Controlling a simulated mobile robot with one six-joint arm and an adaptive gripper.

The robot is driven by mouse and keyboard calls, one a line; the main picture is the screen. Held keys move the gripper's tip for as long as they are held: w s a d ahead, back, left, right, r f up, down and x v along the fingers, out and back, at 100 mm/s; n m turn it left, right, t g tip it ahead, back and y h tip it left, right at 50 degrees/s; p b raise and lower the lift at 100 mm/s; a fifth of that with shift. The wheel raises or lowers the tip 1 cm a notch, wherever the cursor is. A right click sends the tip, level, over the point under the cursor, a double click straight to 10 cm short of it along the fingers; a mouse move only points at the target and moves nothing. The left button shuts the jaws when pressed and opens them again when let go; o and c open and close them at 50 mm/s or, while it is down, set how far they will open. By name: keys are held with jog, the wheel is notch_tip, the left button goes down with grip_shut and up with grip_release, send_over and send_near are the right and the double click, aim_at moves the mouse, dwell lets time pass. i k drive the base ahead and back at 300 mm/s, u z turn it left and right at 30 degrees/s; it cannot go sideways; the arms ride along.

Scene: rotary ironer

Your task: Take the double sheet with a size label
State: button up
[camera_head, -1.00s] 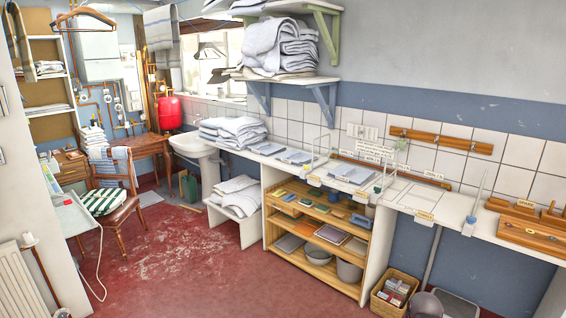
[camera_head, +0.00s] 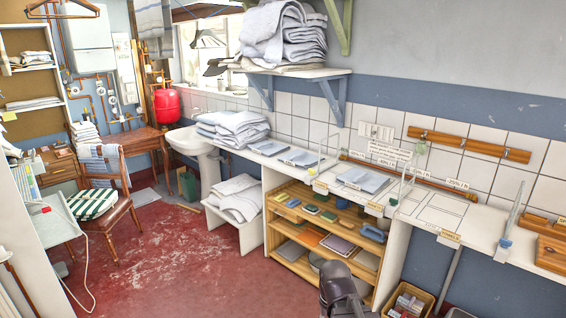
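Several folded pale sheets are in view. Flat folded pieces lie on the white counter: two near the middle (camera_head: 300,158) and one further right (camera_head: 363,180), inside a marked area with clear uprights. A thicker folded pile (camera_head: 232,127) lies at the counter's left end. Another pile (camera_head: 284,38) is on the wall shelf, and one (camera_head: 238,196) is on the low white stand under the counter. I cannot make out which is a double sheet or read a size label on any. A dark part of my arm shows at the bottom; my gripper's fingers are not visible.
The white counter (camera_head: 425,215) runs along the tiled wall, with a wooden shelf unit (camera_head: 300,262) below it. A basket (camera_head: 408,300) stands on the floor at lower right. A chair (camera_head: 100,205) and sink (camera_head: 190,140) are at left. Red floor (camera_head: 165,265) is open between.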

aim_at(370, 183)
jog(key=u, duration=0.1)
jog(key=i, duration=1.3)
jog(key=z, duration=0.15)
